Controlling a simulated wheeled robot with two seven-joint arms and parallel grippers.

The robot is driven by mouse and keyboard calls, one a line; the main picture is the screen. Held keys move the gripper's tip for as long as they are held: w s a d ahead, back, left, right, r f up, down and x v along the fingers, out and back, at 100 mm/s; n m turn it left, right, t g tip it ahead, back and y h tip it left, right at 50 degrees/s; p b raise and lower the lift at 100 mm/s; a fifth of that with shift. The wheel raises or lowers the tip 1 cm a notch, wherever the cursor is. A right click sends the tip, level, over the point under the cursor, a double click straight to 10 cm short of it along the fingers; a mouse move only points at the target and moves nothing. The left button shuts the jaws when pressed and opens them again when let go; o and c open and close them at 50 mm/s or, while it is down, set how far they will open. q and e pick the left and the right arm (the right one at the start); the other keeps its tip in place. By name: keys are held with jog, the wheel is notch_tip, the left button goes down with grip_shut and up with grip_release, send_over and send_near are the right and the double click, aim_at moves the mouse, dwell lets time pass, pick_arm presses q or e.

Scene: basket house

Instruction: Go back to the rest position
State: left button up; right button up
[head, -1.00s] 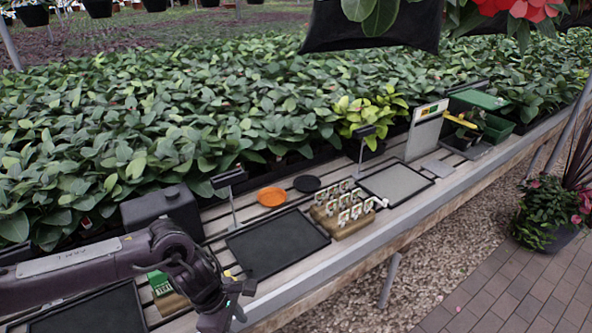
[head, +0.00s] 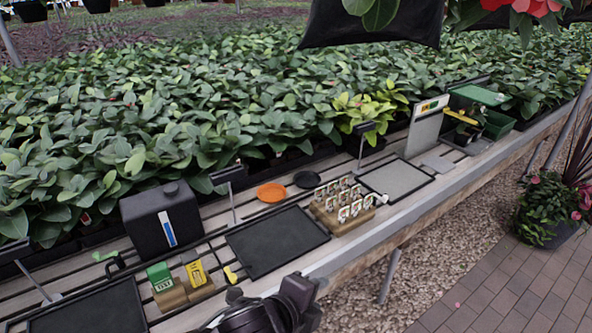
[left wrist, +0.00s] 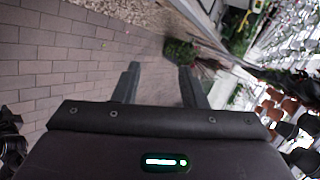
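My left arm (head: 265,313) shows at the bottom edge of the head view, in front of the bench. Its fingertips cannot be made out there. In the left wrist view my left gripper (left wrist: 160,78) has its two fingers well apart, with nothing between them. Brick paving (left wrist: 60,50) lies beyond the fingers, so the gripper is out over the floor, clear of the bench. My right gripper is in neither view.
The slatted bench holds a black tray (head: 275,242), a wooden block of labels (head: 345,216), a grey-topped tray (head: 397,180), a black canister (head: 162,218), green (head: 160,277) and yellow (head: 196,274) cards, and an orange saucer (head: 271,193). A potted plant (head: 545,212) stands on the paving.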

pick_arm(q)
jog(key=s+a+f+n+g+y, duration=0.2)
jog(key=s+a+f+n, duration=0.15)
jog(key=a+n, duration=0.45)
jog(key=s+a+f+n+g+y, duration=0.1)
jog(key=s+a+f+n+y, duration=0.1)
jog(key=s+a+n, duration=0.35)
jog(key=s+a+f+n+g+y, duration=0.2)
jog(key=a+f+n+y, duration=0.1)
jog(key=a+n, duration=0.6)
notch_tip(320, 180, down, 30)
jog(key=s+g, duration=0.1)
jog(key=s, duration=0.2)
jog(key=s+a+f, duration=0.2)
jog(key=s+f, duration=0.7)
jog(key=s+a+f+g, duration=0.1)
jog(key=s+f, duration=0.7)
jog(key=shift+s+a+f, duration=0.35)
jog(key=shift+s+f, duration=0.05)
